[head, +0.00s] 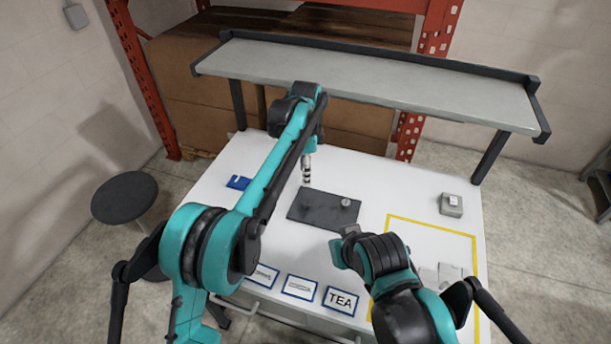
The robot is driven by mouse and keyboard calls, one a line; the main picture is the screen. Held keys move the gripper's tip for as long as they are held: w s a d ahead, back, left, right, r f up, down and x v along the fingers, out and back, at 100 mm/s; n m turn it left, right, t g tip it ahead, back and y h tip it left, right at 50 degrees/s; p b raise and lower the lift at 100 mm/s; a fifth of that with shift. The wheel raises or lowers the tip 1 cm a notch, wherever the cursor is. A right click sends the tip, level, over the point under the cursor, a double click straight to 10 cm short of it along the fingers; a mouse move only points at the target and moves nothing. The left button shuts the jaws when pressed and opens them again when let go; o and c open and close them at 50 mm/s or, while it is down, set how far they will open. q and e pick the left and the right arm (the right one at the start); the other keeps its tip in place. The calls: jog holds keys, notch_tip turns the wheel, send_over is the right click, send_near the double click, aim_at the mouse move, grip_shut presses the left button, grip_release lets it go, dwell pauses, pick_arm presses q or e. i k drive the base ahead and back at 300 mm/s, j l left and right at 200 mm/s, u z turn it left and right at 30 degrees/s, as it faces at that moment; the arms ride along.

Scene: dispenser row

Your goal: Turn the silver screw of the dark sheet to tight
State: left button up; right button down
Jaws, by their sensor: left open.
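The dark sheet (323,210) lies flat on the white table in front of me. A small silver screw (346,202) stands up from its right half. My left gripper (307,182) hangs pointing down just above the far left part of the sheet, to the left of the screw and apart from it. It is open and looks empty, though its fingers show very small. My right arm is bent over the near right of the table, close to the sheet's near right corner, and its gripper cannot be made out.
A grey raised shelf (370,80) spans the back of the table. A blue piece (238,183) lies left of the sheet. A grey block (451,205) stands at the right, beyond a yellow outline (430,228).

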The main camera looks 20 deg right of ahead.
aim_at(346, 204)
jog(key=k+z, duration=0.3)
jog(key=k, duration=0.35)
jog(key=k+l+z, duration=0.2)
jog(key=k+z, duration=0.15)
jog(key=k, duration=0.25)
jog(key=l+u, duration=0.25)
jog(key=l, duration=0.4)
jog(key=l+u, duration=0.25)
jog(key=l, duration=0.4)
jog(key=i+l+z, duration=0.1)
jog(key=z, duration=0.3)
jog(key=i+z, duration=0.4)
jog(key=i+j+z, duration=0.1)
jog(key=z, duration=0.3)
jog(key=i, duration=0.05)
